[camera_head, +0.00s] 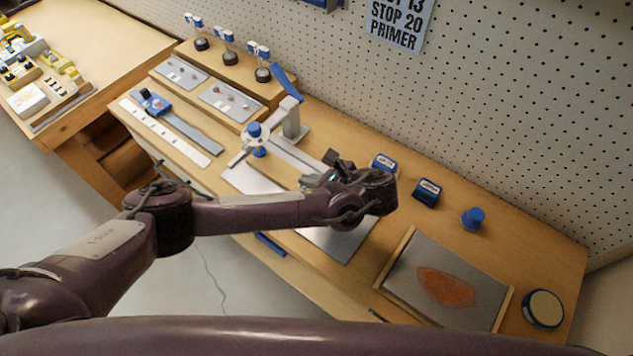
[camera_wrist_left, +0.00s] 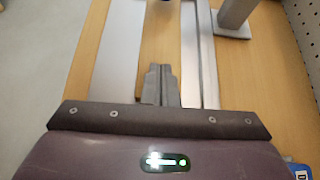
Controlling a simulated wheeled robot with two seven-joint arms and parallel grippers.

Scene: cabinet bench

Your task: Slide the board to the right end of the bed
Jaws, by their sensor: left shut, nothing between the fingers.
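A long flat silver-grey surface lies along the middle of the bench. Its left part (camera_head: 250,180) and right part (camera_head: 338,244) show on either side of my left arm, which hides its middle. I cannot tell whether these are one board or a board on its bed. A metal rail (camera_head: 298,156) runs behind it. In the left wrist view, a pale strip (camera_wrist_left: 118,50) and the rail (camera_wrist_left: 197,55) flank bare wood. My left gripper (camera_head: 318,172) is over the middle of the bench; its fingers (camera_wrist_left: 160,72) are shut and empty. My right gripper is not in view.
A post with a blue lever (camera_head: 291,116) stands behind the rail. Blue-labelled blocks (camera_head: 426,192) and a blue knob (camera_head: 473,218) stand toward the back right. A framed tray (camera_head: 410,262) with an orange patch and a round tin (camera_head: 543,309) occupy the right end.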

